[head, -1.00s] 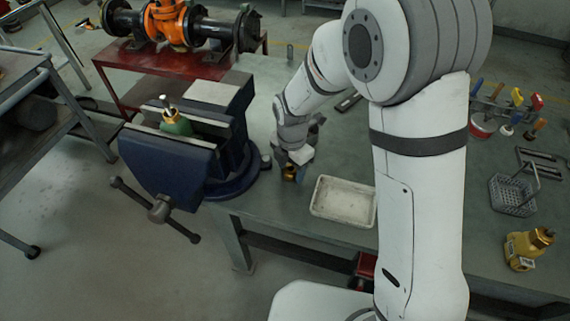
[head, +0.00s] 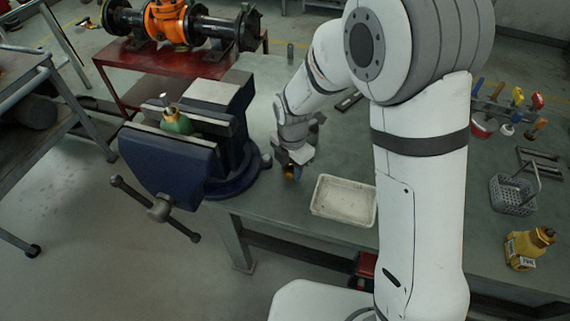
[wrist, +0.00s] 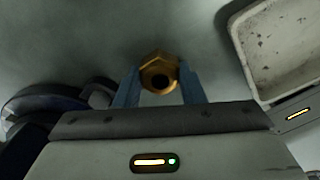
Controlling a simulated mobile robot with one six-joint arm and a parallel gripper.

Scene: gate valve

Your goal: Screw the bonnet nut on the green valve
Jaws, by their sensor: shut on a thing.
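The green valve (head: 176,124) is clamped in the jaws of a blue bench vise (head: 172,160) at the left of the head view. A brass-coloured part and a pale stem show at its top. My gripper (head: 292,172) is right of the vise, over the bench, between the vise and a white tray. In the wrist view my gripper (wrist: 160,88) has its two blue fingers shut on a brass hex nut (wrist: 159,70). The nut's dark round hole faces the camera. In the head view the nut is small and mostly hidden by the gripper.
The white tray (head: 343,218) lies just right of my gripper, near the bench's front edge. A wire basket (head: 513,196), a yellow bottle (head: 527,248) and several coloured-handled tools stand at the right. An orange valve assembly (head: 175,22) sits on a red table behind.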

